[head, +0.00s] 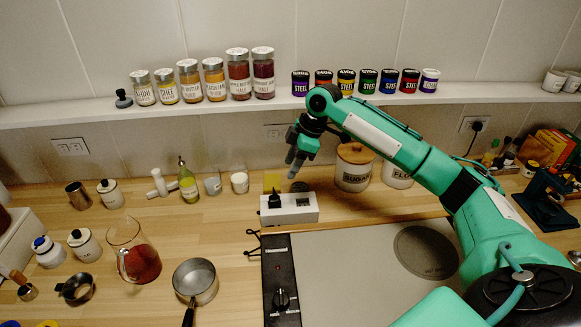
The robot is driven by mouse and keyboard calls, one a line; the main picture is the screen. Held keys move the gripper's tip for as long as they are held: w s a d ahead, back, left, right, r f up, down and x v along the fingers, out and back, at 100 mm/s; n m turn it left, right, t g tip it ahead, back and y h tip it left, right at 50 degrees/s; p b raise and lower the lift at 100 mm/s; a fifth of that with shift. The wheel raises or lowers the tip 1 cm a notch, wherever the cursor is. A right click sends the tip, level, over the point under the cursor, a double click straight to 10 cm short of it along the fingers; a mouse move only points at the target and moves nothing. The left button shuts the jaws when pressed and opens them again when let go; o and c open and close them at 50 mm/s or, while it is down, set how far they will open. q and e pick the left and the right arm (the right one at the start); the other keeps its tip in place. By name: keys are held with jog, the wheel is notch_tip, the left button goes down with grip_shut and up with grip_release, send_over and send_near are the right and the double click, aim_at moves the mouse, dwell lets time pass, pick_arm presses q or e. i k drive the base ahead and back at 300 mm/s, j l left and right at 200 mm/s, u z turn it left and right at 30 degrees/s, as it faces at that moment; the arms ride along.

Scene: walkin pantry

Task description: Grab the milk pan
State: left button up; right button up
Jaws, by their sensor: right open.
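The milk pan (196,279) is a small grey metal saucepan on the wooden counter at the lower left of the centre. Its black handle points toward the bottom edge, where its end is cut off. The pan looks empty. My right gripper (293,164) is open and empty, with its fingers pointing down. It hangs near the wall shelf, behind and to the right of the pan, well apart from it. My left gripper is not in view.
A glass jug (134,250) with red contents stands just left of the pan. The black-edged cooktop (345,275) lies to its right. A white box (289,209) stands below my right gripper, and a sugar canister (354,168) is to its right. Jars line the shelf.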

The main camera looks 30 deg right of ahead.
aim_at(193, 303)
jog(key=k, duration=2)
